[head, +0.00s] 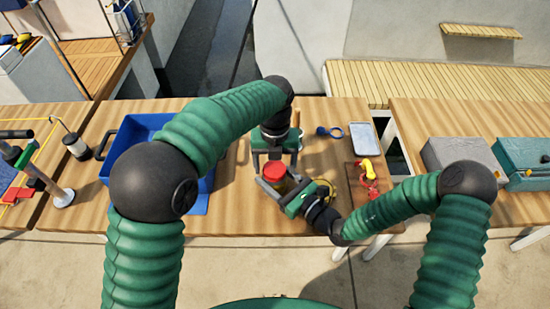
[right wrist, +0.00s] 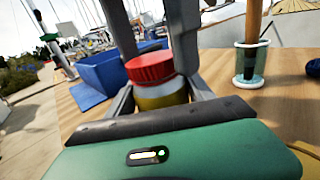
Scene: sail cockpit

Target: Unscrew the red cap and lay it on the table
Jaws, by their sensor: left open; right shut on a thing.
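The red cap (head: 275,171) sits on top of a jar with yellowish contents (right wrist: 162,95), which stands upright at the table's front middle. In the right wrist view the cap (right wrist: 150,68) looks seated on the jar. My right gripper (head: 273,183) comes from the right and is shut on the jar's body below the cap, one finger on each side. My left gripper (head: 274,160) points down from above and behind the cap. It is open, and its fingers (right wrist: 153,40) show on both sides of the cap; I cannot tell if they touch it.
A blue bin (head: 138,128) stands left on the wooden table (head: 235,215). A greenish cup (right wrist: 252,62) stands behind. Bare table lies between bin and jar.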

